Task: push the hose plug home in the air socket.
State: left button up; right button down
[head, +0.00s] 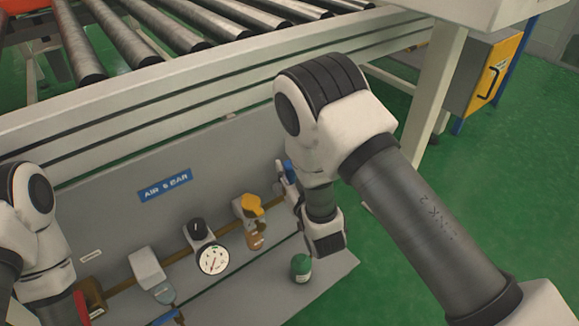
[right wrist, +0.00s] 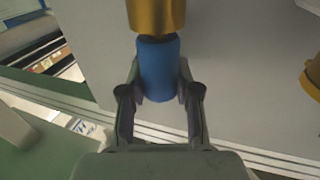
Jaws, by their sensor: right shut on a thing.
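My right gripper (right wrist: 159,84) is shut on a blue cylindrical plug (right wrist: 158,66), with one finger on each side of it. In the right wrist view, the plug's far end meets a brass-coloured cylinder (right wrist: 157,14), apparently the air socket, with a dark band between them. The two look in line; how deep the plug sits is hidden. In the head view, a small blue part (head: 290,171) shows beside my right wrist at the right part of the panel, and my wrist hides much of that spot. My left arm stands at the left edge, its gripper out of view.
A roller conveyor (head: 170,35) stands behind. Green floor (head: 500,165) is clear at right.

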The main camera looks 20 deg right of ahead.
jog(key=shift+f, duration=0.35)
jog(key=c, duration=0.7)
grip_release()
jog(key=shift+c, duration=0.2)
jog(key=s, duration=0.7)
jog(key=shift+s, duration=0.3)
jog(key=shift+d, duration=0.1)
